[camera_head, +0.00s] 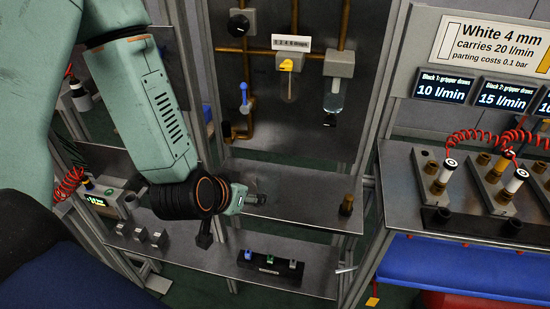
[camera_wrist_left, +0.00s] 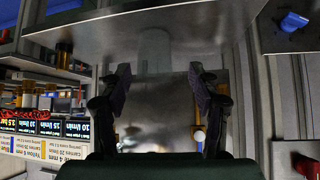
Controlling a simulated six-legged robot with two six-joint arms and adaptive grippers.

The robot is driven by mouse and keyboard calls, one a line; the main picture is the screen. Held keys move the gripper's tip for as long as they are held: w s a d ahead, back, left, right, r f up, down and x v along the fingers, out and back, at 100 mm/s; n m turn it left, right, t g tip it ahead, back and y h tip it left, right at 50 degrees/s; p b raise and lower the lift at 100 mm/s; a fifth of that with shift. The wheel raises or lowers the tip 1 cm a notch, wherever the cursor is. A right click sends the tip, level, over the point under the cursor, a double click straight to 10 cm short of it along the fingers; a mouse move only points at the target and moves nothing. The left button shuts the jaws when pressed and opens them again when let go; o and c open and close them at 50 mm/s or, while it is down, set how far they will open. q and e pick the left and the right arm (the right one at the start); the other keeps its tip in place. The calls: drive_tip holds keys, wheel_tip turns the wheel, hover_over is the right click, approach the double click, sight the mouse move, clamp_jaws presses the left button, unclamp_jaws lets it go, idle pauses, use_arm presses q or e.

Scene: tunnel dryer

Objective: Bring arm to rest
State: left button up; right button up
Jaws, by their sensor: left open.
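My left arm (camera_head: 165,115) comes in from the left in the head view and is bent down at the wrist. My left gripper (camera_head: 256,198) is over the metal shelf (camera_head: 310,197) below the dark back panel. A metal sheet edge (camera_wrist_left: 150,35) crosses above the fingers in that view. My right gripper is in neither view.
A brass fitting (camera_head: 346,204) stands at the shelf's right end. A black block (camera_head: 270,269) with coloured pieces lies on the lower shelf. Gripper blocks with red hoses (camera_head: 437,185) stand on the right bench.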

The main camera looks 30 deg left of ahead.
use_arm(q)
drive_tip(key=s+d+f+g+b, duration=0.2)
drive_tip(key=s+f+g+b, duration=0.2)
drive_tip(key=s+f+b, duration=0.3)
drive_tip(key=s+d+f+g+b, duration=0.2)
drive_tip(key=s+f+g+b, duration=0.3)
drive_tip(key=s+f, duration=1.2)
wheel_tip(320, 180, down, 8)
drive_tip(key=shift+s+r+b, duration=0.15)
drive_tip(key=shift+r+b, duration=0.05)
drive_tip(key=shift+b, duration=0.8)
drive_tip(key=shift+d, duration=0.1)
drive_tip(key=shift+c, duration=0.3)
idle(1.2)
